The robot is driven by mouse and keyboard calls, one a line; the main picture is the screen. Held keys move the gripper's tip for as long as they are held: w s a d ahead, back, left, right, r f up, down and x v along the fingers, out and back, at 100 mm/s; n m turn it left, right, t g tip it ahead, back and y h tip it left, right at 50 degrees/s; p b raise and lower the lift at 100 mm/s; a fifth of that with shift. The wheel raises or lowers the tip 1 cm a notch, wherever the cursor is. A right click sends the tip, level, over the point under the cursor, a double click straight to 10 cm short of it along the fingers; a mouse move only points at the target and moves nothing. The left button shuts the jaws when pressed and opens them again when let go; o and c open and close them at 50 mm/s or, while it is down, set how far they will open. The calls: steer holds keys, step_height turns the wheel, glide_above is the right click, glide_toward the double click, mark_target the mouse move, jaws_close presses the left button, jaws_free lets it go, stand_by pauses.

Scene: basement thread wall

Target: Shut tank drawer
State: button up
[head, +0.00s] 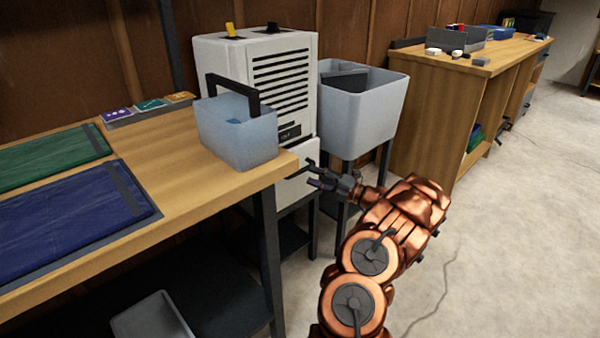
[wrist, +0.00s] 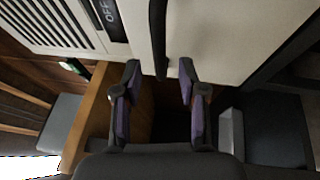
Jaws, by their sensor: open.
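The white machine (head: 262,75) with black vent slats stands behind the table corner. Its pale lower front, the tank drawer (head: 295,187), shows below the vents, partly hidden by the table corner and my gripper. I cannot tell how far out the drawer stands. My gripper (head: 317,174) is open in front of the drawer. In the wrist view my gripper (wrist: 160,74) has its two purple-padded fingers apart near the pale drawer front (wrist: 230,35). A dark upright handle bar (wrist: 158,38) lies between the fingertips; I cannot tell whether they touch it.
A blue-grey bin with a black handle (head: 237,135) sits on the table corner, close left of my gripper. A grey tub (head: 362,105) on a dark stand is to the right of the machine. A wooden bench (head: 430,110) stands further right. The floor (head: 500,220) is open at right.

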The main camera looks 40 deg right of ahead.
mark_target(303, 171)
steer(key=shift+b+x, duration=0.7)
steer(key=shift+x, duration=1.9)
jaws_close()
